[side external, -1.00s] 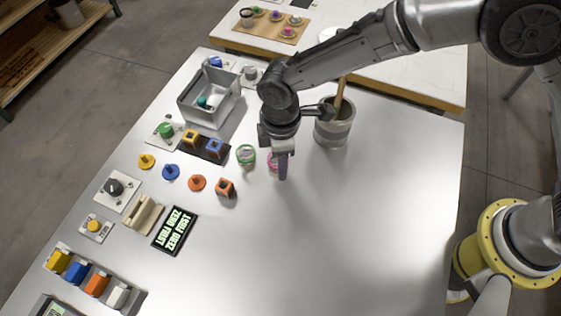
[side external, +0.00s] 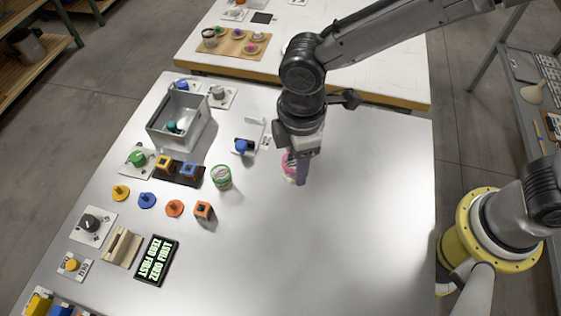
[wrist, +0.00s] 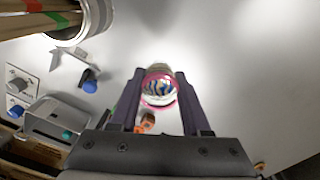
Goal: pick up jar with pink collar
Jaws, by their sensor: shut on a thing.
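The jar with the pink collar (side external: 289,167) is in my gripper (side external: 302,182) in the side external view, partly hidden by a finger. A similar jar with a green collar (side external: 221,176) stands on the table to the left.
A grey bin (side external: 152,133), a blue knob (side external: 240,147) and coloured blocks and knobs lie left of the gripper. A crock with sticks (wrist: 84,20) shows at the wrist view's top left. The table's right side (side external: 385,200) is clear.

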